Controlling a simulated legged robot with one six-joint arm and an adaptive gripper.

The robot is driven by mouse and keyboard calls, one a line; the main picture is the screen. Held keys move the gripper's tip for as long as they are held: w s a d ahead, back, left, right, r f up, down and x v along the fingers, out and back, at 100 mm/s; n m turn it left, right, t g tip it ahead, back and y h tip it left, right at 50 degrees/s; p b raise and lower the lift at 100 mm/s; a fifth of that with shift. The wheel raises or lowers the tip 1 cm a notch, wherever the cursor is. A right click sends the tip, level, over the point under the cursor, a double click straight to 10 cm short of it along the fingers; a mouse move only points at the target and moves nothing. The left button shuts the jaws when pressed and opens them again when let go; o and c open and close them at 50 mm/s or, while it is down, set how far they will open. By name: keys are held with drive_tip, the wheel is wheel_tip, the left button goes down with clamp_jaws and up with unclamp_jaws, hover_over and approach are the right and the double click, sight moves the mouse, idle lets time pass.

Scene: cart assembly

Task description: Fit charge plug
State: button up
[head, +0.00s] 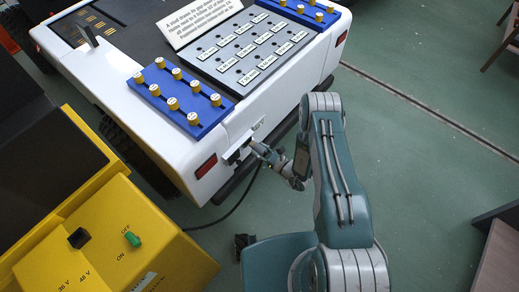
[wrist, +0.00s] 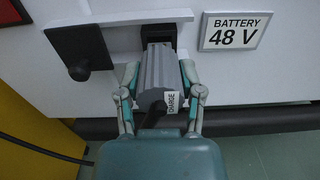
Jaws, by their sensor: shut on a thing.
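The grey ribbed charge plug (wrist: 158,72), tagged CHARGE, is between the two fingers of my gripper (wrist: 160,85) in the wrist view. My gripper is shut on it. The plug's far end is at the black charge socket (wrist: 159,33) in the white cart (wrist: 235,75); how deep it sits is hidden by the plug. In the head view my gripper (head: 255,149) is at the cart's near end face, and the plug and socket are too small to tell apart. A black cable (head: 235,207) runs below the gripper toward the yellow charger (head: 165,255).
A BATTERY 48 V label (wrist: 235,32) is right of the socket. A black part with a round knob (wrist: 78,72) sticks out at left. The charger has a green ON/OFF switch (head: 132,239) and 36 V and 48 V marks. Green floor (head: 430,160) is open at right.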

drive_tip(key=shift+x, duration=1.5)
drive_tip(key=o, duration=1.2)
drive_tip(key=shift+d, duration=0.1)
drive_tip(key=v, duration=1.2)
